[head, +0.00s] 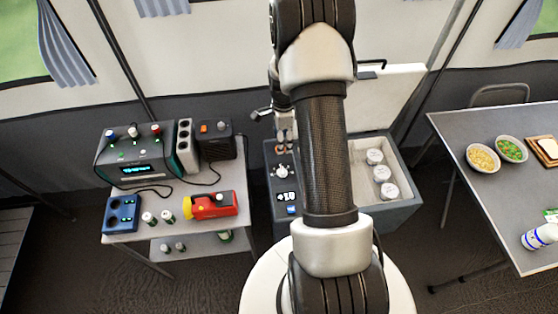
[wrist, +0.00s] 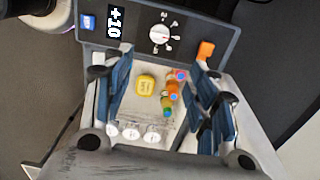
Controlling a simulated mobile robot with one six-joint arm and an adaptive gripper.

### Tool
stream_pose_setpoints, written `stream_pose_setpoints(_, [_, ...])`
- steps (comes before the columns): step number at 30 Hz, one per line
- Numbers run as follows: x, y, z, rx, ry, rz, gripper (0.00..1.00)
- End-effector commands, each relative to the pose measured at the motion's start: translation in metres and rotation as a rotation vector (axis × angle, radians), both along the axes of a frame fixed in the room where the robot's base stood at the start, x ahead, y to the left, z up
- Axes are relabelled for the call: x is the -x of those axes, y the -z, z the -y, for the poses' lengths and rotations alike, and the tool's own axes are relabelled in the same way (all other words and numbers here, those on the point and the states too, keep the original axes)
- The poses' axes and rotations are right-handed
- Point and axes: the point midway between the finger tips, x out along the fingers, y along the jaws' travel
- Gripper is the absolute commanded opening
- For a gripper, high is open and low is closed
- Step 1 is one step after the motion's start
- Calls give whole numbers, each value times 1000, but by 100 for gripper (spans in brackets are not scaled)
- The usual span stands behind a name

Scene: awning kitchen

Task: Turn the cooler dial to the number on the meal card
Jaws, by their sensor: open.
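The cooler (head: 408,216) stands in the middle of the head view with its lid (head: 395,95) raised. Its dial (head: 282,171) is a white knob on the dark panel at the cooler's left side. In the wrist view the dial (wrist: 159,34) has small marks around it, too small to read surely. A display (wrist: 116,22) near it reads +10, turned sideways. My gripper (wrist: 155,88) is open and empty above the cooler, apart from the dial. In the head view my arm hides most of it. A small green and white card (head: 552,215) lies at the right edge; its number is unreadable.
White-lidded tubs (head: 380,173) sit in the cooler. An orange piece (wrist: 206,49) is on the panel. A table (head: 465,130) with bowls and a bottle (head: 540,236) stands right. A bench (head: 135,236) with devices and a red-yellow tool (head: 212,206) stands left.

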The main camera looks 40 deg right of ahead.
Motion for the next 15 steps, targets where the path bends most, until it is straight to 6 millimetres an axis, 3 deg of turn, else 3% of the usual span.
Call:
stream_pose_setpoints(5, [1,24,0,-2,6,-3,53])
stream_pose_setpoints(15, [1,99,-1,-3,3,-4,53])
